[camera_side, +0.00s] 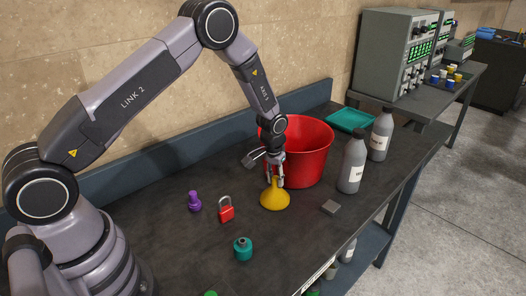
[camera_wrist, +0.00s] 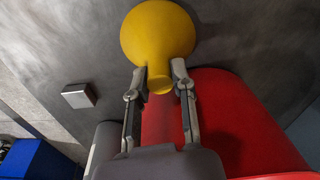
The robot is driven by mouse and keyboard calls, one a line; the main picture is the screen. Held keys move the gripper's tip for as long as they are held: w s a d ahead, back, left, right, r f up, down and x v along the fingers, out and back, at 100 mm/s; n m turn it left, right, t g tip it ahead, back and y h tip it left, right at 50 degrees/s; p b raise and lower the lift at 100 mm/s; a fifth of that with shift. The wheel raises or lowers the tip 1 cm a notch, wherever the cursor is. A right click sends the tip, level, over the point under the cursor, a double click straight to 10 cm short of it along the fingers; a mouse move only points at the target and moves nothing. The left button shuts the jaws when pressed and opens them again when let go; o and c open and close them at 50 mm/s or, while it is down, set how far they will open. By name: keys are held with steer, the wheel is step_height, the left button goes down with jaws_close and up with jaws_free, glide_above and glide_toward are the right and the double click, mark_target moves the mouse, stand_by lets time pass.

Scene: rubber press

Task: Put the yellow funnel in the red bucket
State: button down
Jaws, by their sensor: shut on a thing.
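The yellow funnel (camera_side: 275,199) stands wide end down on the dark bench, or very close to it, in front of the red bucket. My gripper (camera_side: 276,181) is above it with its fingers shut on the narrow neck. In the wrist view the funnel (camera_wrist: 158,40) shows its round body, and the fingertips of my gripper (camera_wrist: 160,80) sit on both sides of its spout. The red bucket (camera_side: 310,152) stands upright just behind and to the right of my gripper. Its wall (camera_wrist: 225,110) fills the lower right of the wrist view. The inside bottom of the bucket is hidden.
Two grey bottles (camera_side: 352,163) stand right of the bucket, with a teal tray (camera_side: 350,120) behind. A small grey block (camera_side: 330,207) lies right of the funnel. A red padlock (camera_side: 226,210), a purple piece (camera_side: 194,201) and a teal jar (camera_side: 243,248) stand to the left.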

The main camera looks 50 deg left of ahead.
steer(key=shift+r, duration=0.45)
steer(key=s+r, duration=1.2)
steer(key=s, duration=0.1)
step_height(320, 180, up, 11)
steer(key=w+a, duration=0.5)
steer(key=w, duration=0.8)
steer(key=w+a, duration=0.4)
steer(key=w, duration=0.8)
step_height(320, 180, down, 23)
steer(key=shift+f, duration=0.2)
